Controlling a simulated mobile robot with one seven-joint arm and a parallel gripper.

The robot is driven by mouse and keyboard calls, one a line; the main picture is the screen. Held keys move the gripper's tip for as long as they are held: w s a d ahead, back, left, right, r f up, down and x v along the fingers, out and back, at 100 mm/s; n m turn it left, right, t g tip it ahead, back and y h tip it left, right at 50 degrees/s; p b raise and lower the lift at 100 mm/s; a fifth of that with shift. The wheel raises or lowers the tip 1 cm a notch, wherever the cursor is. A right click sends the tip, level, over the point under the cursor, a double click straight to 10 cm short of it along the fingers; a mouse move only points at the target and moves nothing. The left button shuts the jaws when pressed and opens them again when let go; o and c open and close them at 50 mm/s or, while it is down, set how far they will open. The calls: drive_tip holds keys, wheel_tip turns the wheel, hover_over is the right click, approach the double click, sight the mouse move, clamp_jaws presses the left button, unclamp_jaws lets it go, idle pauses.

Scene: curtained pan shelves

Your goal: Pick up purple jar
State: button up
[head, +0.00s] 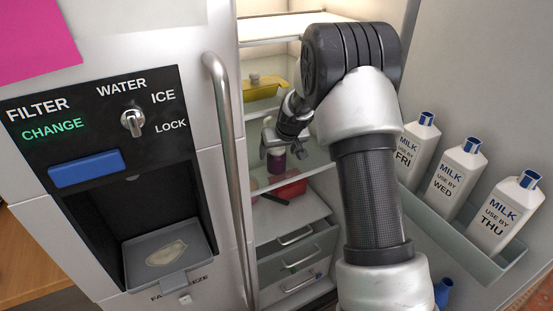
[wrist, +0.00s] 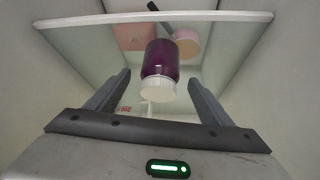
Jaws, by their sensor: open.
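The purple jar (head: 276,162) stands inside the open fridge on a glass shelf, partly hidden by my gripper in the head view. In the wrist view the purple jar (wrist: 161,59) shows a dark purple body and a white lid. My gripper (head: 283,152) is inside the fridge at the jar. Its fingers are open, one on each side of the jar in the wrist view (wrist: 160,80), with a gap to the jar on both sides. I cannot tell how far the fingertips reach along the jar.
A yellow dish (head: 262,88) sits on a shelf above and behind. A red container (head: 292,188) lies on the shelf below, with drawers (head: 295,258) under it. Several milk bottles (head: 457,180) stand in the door rack at right. The other door's handle (head: 229,150) is close at left.

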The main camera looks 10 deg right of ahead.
sight(276, 156)
drive_tip(key=x, duration=0.4)
drive_tip(key=shift+w+f, duration=0.15)
drive_tip(key=shift+f, duration=0.2)
drive_tip(key=shift+c, duration=0.4)
drive_tip(key=c, duration=1.1)
drive_tip(key=shift+r, duration=0.1)
drive_tip(key=shift+c, duration=1.4)
